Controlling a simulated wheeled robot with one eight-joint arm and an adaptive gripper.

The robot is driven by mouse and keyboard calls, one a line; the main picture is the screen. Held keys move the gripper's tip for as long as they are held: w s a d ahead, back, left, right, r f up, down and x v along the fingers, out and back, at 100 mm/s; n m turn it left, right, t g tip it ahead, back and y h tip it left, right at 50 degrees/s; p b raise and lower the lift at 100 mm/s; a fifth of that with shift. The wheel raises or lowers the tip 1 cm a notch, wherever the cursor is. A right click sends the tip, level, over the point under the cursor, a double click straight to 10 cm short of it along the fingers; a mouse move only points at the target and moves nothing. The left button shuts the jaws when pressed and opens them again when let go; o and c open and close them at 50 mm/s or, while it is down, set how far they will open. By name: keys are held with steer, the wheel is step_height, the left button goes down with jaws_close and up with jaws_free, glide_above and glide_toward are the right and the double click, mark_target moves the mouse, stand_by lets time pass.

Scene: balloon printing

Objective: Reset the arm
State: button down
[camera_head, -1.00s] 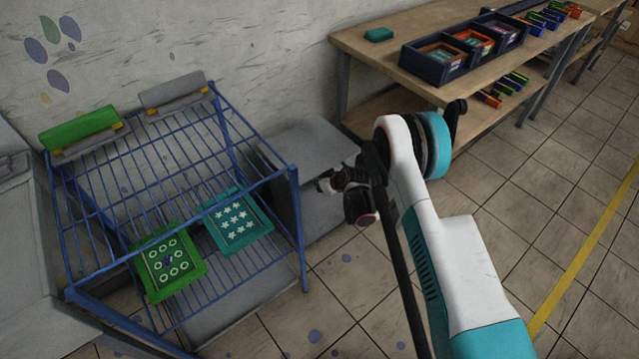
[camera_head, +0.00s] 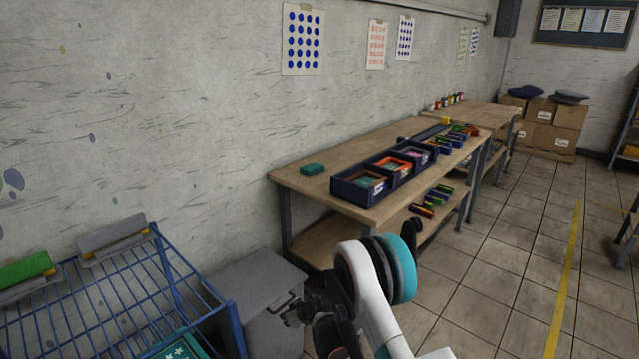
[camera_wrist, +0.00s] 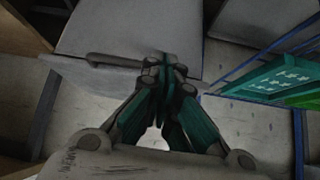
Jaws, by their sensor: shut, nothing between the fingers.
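My gripper (camera_wrist: 167,68) shows in the wrist view with its teal fingers shut together and nothing between them. In the head view my gripper (camera_head: 290,312) is at the lower middle, in front of the grey cabinet (camera_head: 250,285), with my folded arm behind it. The same cabinet (camera_wrist: 125,32) fills the upper middle of the wrist view, with the fingertips in front of it. I cannot tell whether they touch it.
A blue wire rack (camera_head: 170,262) stands at the lower left, with a teal printed panel (camera_head: 178,350) partly in view; the panel (camera_wrist: 285,78) also shows in the wrist view. A wooden table (camera_head: 290,180) with dark bins (camera_head: 360,190) stands behind.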

steer(key=d+r+m+h, duration=0.1)
steer(key=d+r, duration=0.3)
steer(key=r, duration=0.7)
steer(key=d+r+m, duration=0.1)
steer(key=d+r, duration=0.3)
steer(key=r, duration=0.6)
steer(key=s+d+r+m+t+h, duration=0.1)
steer(key=s+d+r, duration=0.3)
steer(key=r, duration=0.4)
steer(key=s+d+r+m+h, duration=0.1)
steer(key=s+d+r, duration=0.35)
steer(key=r, duration=0.25)
steer(key=s+d+r+m+h, duration=0.1)
steer(key=s+d, duration=0.4)
steer(key=s, duration=0.5)
steer(key=s+d+r+m+h, duration=0.1)
steer(key=s+d+r, duration=0.3)
steer(key=s, duration=0.6)
steer(key=s+d+r+m, duration=0.2)
steer(key=s+d, duration=0.4)
steer(key=s, duration=0.4)
steer(key=shift+s+r+m+h, duration=0.3)
steer(key=shift+s+m+h, duration=0.1)
steer(key=shift+m, duration=0.1)
